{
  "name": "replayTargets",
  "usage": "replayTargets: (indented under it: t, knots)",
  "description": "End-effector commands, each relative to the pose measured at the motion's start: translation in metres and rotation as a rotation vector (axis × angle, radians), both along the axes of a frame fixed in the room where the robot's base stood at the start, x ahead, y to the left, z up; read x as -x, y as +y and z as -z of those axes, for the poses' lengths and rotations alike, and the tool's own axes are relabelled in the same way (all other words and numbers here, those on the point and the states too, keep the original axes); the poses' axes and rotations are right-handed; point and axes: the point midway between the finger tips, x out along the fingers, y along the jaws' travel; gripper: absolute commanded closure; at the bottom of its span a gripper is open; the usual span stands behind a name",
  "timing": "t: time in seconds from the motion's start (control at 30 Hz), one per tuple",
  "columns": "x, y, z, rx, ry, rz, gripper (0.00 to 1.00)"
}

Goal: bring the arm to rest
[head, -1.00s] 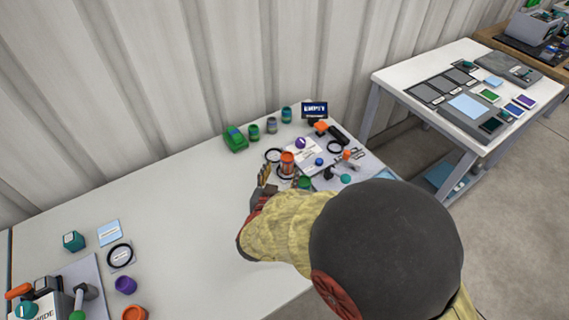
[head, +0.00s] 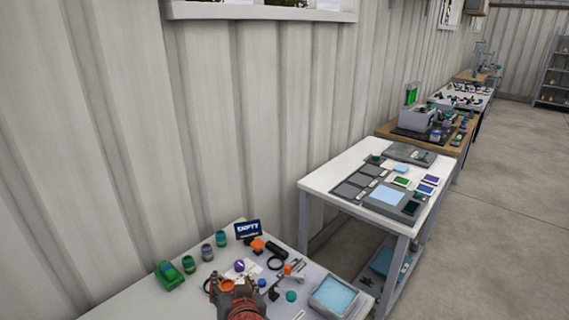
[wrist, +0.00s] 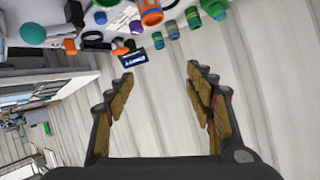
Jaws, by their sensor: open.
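My gripper (wrist: 160,95) is open and empty in the wrist view, its two tan-padded fingers spread wide with nothing between them. In the head view my gripper (head: 232,290) shows at the bottom edge, over or in front of the near part of the white table (head: 140,305). Its fingertips are too small there to make out. Most of my arm is out of the head view.
The white table holds a green block (head: 169,275), several small jars, an "EMPTY" sign (head: 248,229) and a blue-topped tray (head: 333,297). A second table (head: 318,178) with flat panels stands to the right. Open floor (head: 500,210) lies on the far right.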

Motion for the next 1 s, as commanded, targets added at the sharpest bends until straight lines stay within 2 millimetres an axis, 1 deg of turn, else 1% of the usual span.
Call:
replayTargets:
  t: [0.03,0.07,0.1,0.17,0.2,0.27,0.3,0.37,0.4,0.47,0.5,0.6,0.7,0.8,0.9,1.0]
  knots:
    - [-0.002,-0.019,-0.021,-0.018,0.022,-0.014,0.46]
    - [0.000,-0.029,-0.030,-0.021,0.040,-0.029,0.46]
    - [0.004,-0.042,-0.041,-0.022,0.064,-0.047,0.46]
    - [0.014,-0.065,-0.055,-0.014,0.102,-0.069,0.46]
    - [0.022,-0.082,-0.063,-0.004,0.129,-0.078,0.46]
    - [0.036,-0.109,-0.073,0.021,0.170,-0.086,0.46]
    - [0.048,-0.128,-0.078,0.041,0.197,-0.086,0.46]
    - [0.067,-0.159,-0.084,0.077,0.244,-0.076,0.46]
    - [0.082,-0.181,-0.086,0.104,0.278,-0.062,0.46]
    - [0.106,-0.213,-0.089,0.147,0.330,-0.032,0.46]
    - [0.122,-0.233,-0.089,0.175,0.365,-0.010,0.46]
    - [0.159,-0.275,-0.089,0.233,0.442,0.052,0.46]
    - [0.188,-0.303,-0.087,0.273,0.503,0.106,0.46]
    - [0.206,-0.319,-0.086,0.296,0.539,0.140,0.46]
    - [0.213,-0.325,-0.085,0.305,0.558,0.154,0.46]
    - [0.214,-0.325,-0.085,0.307,0.560,0.155,0.46]
